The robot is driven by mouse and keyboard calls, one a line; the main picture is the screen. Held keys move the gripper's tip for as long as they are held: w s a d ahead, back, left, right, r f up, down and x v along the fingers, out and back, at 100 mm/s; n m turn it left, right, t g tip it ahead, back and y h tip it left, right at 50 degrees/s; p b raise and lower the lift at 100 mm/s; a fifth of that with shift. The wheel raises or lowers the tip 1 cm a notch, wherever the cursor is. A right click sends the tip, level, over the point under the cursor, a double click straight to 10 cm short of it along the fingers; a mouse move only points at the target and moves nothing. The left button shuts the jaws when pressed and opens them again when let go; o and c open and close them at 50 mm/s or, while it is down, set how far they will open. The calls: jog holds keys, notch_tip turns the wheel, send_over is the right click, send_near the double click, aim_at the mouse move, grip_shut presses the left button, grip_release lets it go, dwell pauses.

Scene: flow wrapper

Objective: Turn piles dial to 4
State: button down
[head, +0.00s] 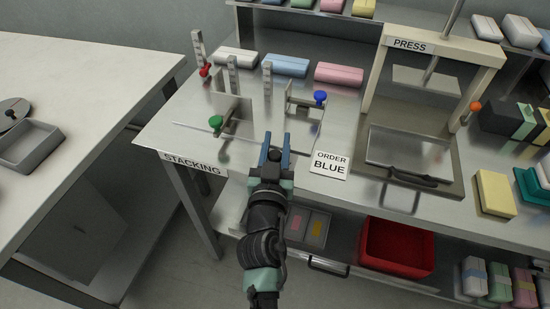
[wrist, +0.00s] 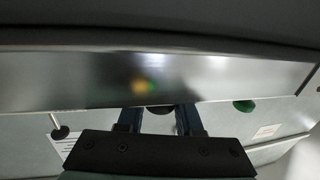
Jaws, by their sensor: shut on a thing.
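My gripper (head: 276,138) reaches over the front of the steel table (head: 232,170), between the stacking fixture and the order card. Its blue fingers stand a little apart. In the wrist view my gripper (wrist: 160,112) is shut on a dark round knob (wrist: 158,108), mostly hidden between the fingers. This may be the piles dial, but I see no numbers or pointer on it, so its setting cannot be read. The stacking fixture has a green knob (head: 216,121), a blue knob (head: 320,97) and a red knob (head: 205,71). A green knob also shows in the wrist view (wrist: 243,105).
The "ORDER BLUE" card (head: 329,165) lies right of my gripper. The press (head: 373,105) stands further right. White, blue (head: 286,65) and pink (head: 339,74) packs lie behind the fixture. A red bin (head: 396,247) sits below the table.

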jog(key=shift+d+f+m+g+h+b, duration=0.15)
jog(key=shift+m+h+b, duration=0.5)
jog(key=shift+b, duration=1.15)
jog(key=shift+m+g+h+b, duration=0.15)
jog(key=shift+m+h+b, duration=0.2)
jog(key=shift+h+b, duration=1.05)
jog(key=m+b, duration=0.1)
jog(key=b, duration=0.2)
jog(key=shift+d+g+h, duration=0.15)
jog(key=shift+g+h, duration=0.1)
jog(key=shift+g, duration=0.05)
jog(key=shift+s+d+r+m+h+b, duration=0.1)
jog(key=shift+s+r+m+h+b, duration=0.1)
jog(key=shift+m+h+b, duration=0.55)
jog(key=shift+n, duration=0.25)
jog(key=c, duration=0.6)
grip_release()
jog(key=v, duration=1.3)
jog(key=shift+r+p, duration=0.25)
jog(key=shift+p, duration=0.05)
